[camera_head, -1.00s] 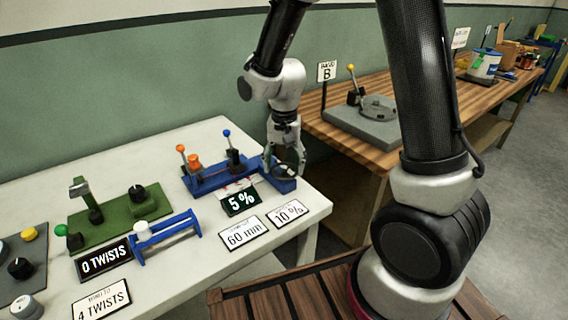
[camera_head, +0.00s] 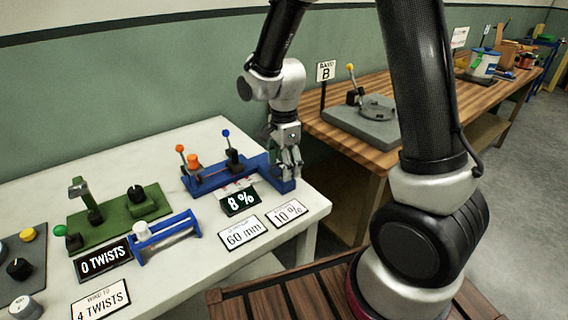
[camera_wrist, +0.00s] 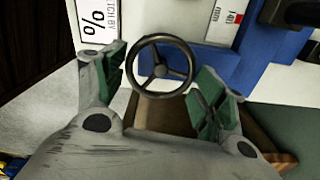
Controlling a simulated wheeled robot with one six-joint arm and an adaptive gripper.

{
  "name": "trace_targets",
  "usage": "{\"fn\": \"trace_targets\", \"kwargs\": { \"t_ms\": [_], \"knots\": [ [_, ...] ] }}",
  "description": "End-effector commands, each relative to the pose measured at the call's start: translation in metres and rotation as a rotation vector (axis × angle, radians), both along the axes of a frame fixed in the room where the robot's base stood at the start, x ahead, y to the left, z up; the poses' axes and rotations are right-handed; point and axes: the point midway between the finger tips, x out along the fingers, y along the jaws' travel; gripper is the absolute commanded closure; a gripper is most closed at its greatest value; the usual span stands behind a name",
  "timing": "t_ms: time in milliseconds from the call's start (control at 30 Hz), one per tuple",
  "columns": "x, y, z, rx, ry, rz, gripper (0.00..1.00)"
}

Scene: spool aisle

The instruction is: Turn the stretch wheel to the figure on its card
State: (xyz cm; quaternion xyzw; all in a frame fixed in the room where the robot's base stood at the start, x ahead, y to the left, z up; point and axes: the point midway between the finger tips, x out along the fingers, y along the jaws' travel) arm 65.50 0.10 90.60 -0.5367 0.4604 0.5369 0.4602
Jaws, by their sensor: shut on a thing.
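The stretch wheel (camera_wrist: 161,70), a small dark three-spoked handwheel, sits at the right end of the blue stretching rig (camera_head: 205,182). My gripper (camera_head: 290,170) points down over that end and hides most of the wheel in the head view. In the wrist view my gripper (camera_wrist: 165,74) has its green-padded fingers on either side of the wheel, shut on it. The dark display (camera_head: 241,200) in front of the rig reads 8 %. The white card (camera_head: 286,213) to its right reads 10 %; it also shows partly in the wrist view (camera_wrist: 94,20).
A 60 mm card (camera_head: 243,232) lies in front of the rig. Left on the white table (camera_head: 150,165) are a green twisting rig (camera_head: 118,217), a 0 TWISTS display (camera_head: 103,260) and a 4 TWISTS card (camera_head: 100,300). A wooden bench (camera_head: 335,140) with a grey fixture (camera_head: 368,122) stands behind right.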

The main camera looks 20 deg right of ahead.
Motion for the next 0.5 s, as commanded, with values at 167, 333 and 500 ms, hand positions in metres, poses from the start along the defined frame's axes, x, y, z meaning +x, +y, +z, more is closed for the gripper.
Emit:
{"fn": "trace_targets", "kwargs": {
  "t_ms": [167,333,500],
  "knots": [
    [-0.0009,0.0003,-0.0001,0.0,0.001,-0.166,0.53],
    [-0.0011,0.0003,-0.0001,0.0,0.001,-0.327,0.53],
    [-0.0013,0.0005,-0.0001,0.0,0.001,-0.475,0.53]
  ]
}}
